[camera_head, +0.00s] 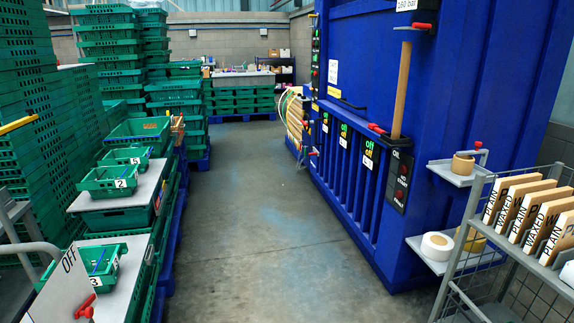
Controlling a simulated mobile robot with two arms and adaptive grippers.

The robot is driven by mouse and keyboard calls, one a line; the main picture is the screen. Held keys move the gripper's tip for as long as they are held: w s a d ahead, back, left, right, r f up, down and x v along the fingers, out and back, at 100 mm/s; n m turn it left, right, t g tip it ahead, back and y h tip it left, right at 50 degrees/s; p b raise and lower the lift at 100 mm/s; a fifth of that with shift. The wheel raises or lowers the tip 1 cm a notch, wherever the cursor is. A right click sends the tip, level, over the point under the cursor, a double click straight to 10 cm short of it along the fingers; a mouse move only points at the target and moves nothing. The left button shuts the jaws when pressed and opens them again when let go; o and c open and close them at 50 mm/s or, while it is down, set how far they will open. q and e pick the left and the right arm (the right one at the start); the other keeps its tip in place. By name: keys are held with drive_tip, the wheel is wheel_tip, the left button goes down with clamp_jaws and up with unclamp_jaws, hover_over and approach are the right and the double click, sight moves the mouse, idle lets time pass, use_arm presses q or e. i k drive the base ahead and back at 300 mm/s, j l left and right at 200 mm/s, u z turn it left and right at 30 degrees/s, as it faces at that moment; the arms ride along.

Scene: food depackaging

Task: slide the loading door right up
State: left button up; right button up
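A large blue machine (470,120) fills the right side. A red-handled lever (377,128) sits on the ledge beside an upright wooden pole (401,92). A black panel (399,180) with red buttons is on the machine's near corner. Neither of my grippers is in view.
Stacked green crates (90,110) line the left, with numbered baskets (108,180) on grey shelves. A metal rack (480,255) with labelled boards stands at the near right. A grey shelf (438,252) holds tape. The concrete aisle (262,220) between is clear.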

sight(365, 49)
drive_tip(key=i, duration=4.35)
